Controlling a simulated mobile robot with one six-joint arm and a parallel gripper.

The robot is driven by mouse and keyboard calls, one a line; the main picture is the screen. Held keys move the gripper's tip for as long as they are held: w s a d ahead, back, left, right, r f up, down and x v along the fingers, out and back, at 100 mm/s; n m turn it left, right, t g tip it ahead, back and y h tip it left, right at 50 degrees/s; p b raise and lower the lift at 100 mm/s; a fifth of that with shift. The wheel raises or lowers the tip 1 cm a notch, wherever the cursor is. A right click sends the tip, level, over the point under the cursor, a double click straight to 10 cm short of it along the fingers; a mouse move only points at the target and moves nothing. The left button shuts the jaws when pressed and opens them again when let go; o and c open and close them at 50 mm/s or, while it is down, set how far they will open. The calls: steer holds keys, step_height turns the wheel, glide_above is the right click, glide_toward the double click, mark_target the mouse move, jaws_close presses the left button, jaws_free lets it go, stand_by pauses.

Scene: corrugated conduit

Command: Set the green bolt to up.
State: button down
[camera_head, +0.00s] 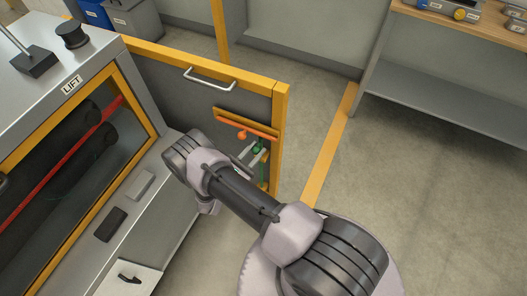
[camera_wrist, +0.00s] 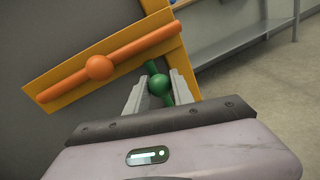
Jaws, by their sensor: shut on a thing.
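The green bolt (camera_wrist: 160,84) has a round knob on a thin green bar and is mounted on the open gate's inner face. It also shows in the head view (camera_head: 258,148), partly hidden by my arm. My gripper (camera_wrist: 161,88) has one pale finger on each side of the green knob and is shut on it. The bar runs steeply, out past the fingers at both ends. Its lower part is hidden by my gripper in the wrist view.
An orange bar with a knob (camera_wrist: 99,67) lies on a yellow plate (camera_wrist: 60,93), just above the green bolt. The gate (camera_head: 281,110) stands open with a silver handle (camera_head: 209,79). A machine marked LIFT (camera_head: 72,84) is left. A workbench (camera_head: 470,20) is right; floor between is clear.

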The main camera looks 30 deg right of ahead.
steer(key=shift+s+a+r, duration=0.1)
steer(key=shift+a+r, duration=0.2)
steer(key=shift+r, duration=0.25)
steer(key=c, duration=1.1)
jaws_free()
steer(key=p+v, duration=0.1)
steer(key=v, duration=1.6)
steer(key=shift+a, duration=0.2)
